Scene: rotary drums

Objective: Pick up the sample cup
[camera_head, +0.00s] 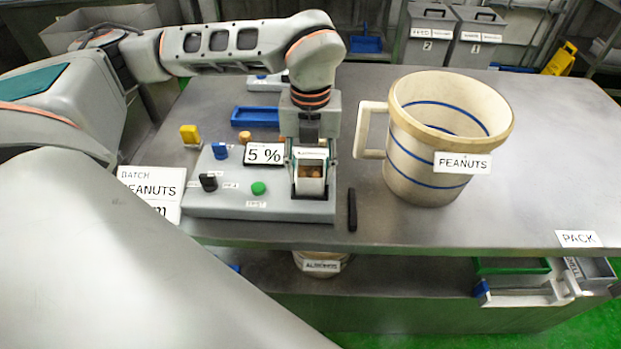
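The sample cup appears to be the small pale cup (311,186) with brown contents, set in the right end of a grey tester box (235,203) on the steel table. My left gripper (311,168) points down from above, with its fingers close on either side of the cup. The gripper body hides part of the cup's back. I cannot tell whether the fingers touch the cup or stand slightly apart from it. My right gripper is not in view.
The tester carries a "5 %" display (264,153), a green button (258,188) and coloured switches. A large cream mug (420,190) labelled PEANUTS stands close on the right. A black stick (352,210) lies between them. A blue tray (255,116) is behind. The table's right side is clear.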

